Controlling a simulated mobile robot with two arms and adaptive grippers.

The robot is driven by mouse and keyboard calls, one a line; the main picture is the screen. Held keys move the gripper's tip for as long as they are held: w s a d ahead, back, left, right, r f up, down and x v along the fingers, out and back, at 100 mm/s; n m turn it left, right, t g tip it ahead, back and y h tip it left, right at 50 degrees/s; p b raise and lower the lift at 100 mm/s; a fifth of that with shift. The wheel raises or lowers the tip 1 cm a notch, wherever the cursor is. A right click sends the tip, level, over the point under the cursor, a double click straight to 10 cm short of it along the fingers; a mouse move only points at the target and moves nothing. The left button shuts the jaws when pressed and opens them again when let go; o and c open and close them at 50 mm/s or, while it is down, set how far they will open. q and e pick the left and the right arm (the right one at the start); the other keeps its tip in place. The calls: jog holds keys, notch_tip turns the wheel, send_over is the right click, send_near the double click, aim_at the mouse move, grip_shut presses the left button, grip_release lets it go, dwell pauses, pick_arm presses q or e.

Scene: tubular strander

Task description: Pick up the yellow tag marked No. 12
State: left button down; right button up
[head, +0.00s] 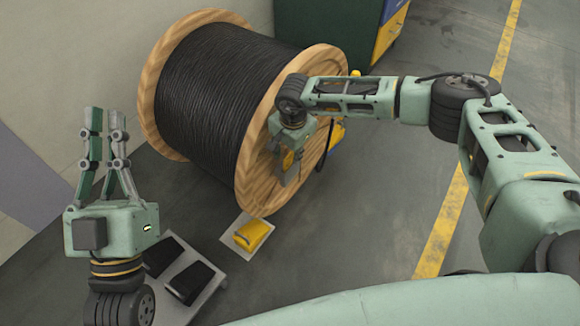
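A small yellow piece (288,159) shows between the fingers of my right gripper (291,178), in front of the wooden flange of a cable spool. It may be the yellow tag, but no marking is readable. My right gripper points down at the flange. Its fingers overlap the yellow piece, and I cannot tell whether they are closed on it or only around it. My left gripper (106,117) is at the left, fingers pointing up, apart and empty, well away from the spool.
The large wooden spool (254,191) of black cable stands on the grey floor. A yellow object (252,235) lies on a pale sheet in front. A grey tray with black pads (189,281) is lower left. A yellow-blue item (338,133) is beside the flange.

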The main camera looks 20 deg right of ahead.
grip_shut()
dwell(0.3)
dwell(0.4)
